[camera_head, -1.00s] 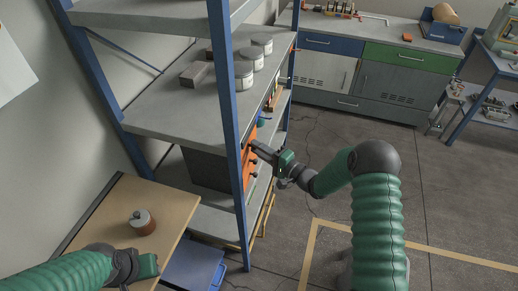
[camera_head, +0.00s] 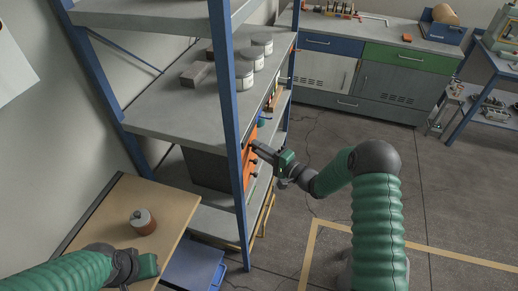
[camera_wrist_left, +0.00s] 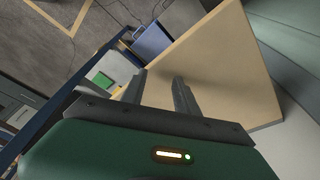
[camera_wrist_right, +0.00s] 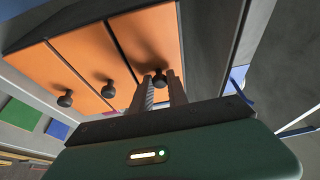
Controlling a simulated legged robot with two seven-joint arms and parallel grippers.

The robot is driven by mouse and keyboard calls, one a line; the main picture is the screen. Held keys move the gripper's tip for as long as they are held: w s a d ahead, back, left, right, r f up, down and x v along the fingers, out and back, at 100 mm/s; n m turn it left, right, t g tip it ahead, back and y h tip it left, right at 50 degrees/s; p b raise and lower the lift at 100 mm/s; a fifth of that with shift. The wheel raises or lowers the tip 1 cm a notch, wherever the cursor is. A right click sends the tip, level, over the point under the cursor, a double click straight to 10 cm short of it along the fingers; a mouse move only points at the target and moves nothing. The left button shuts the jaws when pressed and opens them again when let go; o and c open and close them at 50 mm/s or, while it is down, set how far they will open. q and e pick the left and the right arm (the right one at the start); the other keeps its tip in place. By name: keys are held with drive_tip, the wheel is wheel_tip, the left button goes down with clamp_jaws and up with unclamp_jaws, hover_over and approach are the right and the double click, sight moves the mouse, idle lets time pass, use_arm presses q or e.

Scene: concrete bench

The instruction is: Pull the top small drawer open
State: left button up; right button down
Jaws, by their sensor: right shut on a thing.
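In the right wrist view are three orange drawer fronts with round black knobs; the top drawer (camera_wrist_right: 150,42) is the one at my fingers. My right gripper (camera_wrist_right: 163,88) is shut on that drawer's knob (camera_wrist_right: 160,77), which shows between the fingertips. My left gripper (camera_wrist_left: 157,85) is open and empty above the wooden table.
A blue post (camera_head: 227,130) of the shelf rack stands close beside the right gripper. Grey tins (camera_head: 244,73) stand on the shelf above. A lidded pot (camera_head: 143,222) stands on the wooden table (camera_head: 108,215) near my left arm. The floor right of the rack is open.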

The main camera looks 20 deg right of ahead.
drive_tip(key=shift+s+d+f, duration=0.1)
drive_tip(key=shift+f, duration=0.1)
